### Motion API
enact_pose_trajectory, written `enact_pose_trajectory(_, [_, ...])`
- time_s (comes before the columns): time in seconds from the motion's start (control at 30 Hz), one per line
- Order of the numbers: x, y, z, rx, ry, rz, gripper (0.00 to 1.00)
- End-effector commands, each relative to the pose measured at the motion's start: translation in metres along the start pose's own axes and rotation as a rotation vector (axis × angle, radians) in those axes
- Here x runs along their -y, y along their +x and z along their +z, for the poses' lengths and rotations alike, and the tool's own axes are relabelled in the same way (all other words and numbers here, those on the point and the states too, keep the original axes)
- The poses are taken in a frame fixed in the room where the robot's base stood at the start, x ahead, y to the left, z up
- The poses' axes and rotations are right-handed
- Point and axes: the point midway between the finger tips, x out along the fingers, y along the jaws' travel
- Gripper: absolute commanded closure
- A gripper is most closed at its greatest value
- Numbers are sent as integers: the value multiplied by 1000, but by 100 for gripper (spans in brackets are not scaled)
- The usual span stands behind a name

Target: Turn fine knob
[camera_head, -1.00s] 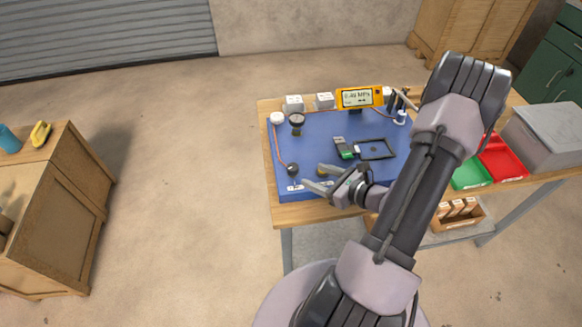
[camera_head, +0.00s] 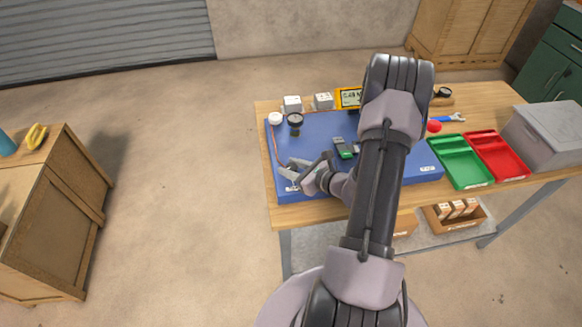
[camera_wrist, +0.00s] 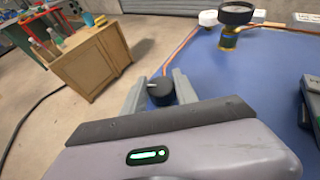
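The black round knob (camera_wrist: 160,91) stands on the blue board (camera_wrist: 235,95) in the wrist view. A pale pointer mark shows on its upper left side. My gripper (camera_wrist: 159,92) has one finger on each side of the knob, with the fingers apart. I cannot tell whether they touch it. In the head view my gripper (camera_head: 290,172) is low over the left front of the blue board (camera_head: 322,125), and the knob is mostly hidden there. The orange digital display (camera_head: 349,98) is at the back of the board, its right part hidden behind my arm.
A dark gauge (camera_head: 295,120) stands behind the gripper, also in the wrist view (camera_wrist: 236,14). A handheld device with a green part (camera_head: 343,148) lies to the right. A green tray (camera_head: 460,160), red tray (camera_head: 497,155) and grey box (camera_head: 548,130) occupy the right side.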

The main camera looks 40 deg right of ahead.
Motion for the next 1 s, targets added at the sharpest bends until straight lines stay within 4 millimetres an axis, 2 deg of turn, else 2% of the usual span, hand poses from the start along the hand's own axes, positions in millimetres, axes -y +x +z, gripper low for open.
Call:
enact_pose_trajectory(0.03, [0, 0, 0, 0, 0, 0, 91])
enact_pose_trajectory(0.1, [0, 0, 0, 0, 0, 0, 100])
enact_pose_trajectory(0.37, [1, 0, 0, 3, -15, 31, 100])
enact_pose_trajectory(1.0, [1, 0, -1, 16, -166, 390, 100])
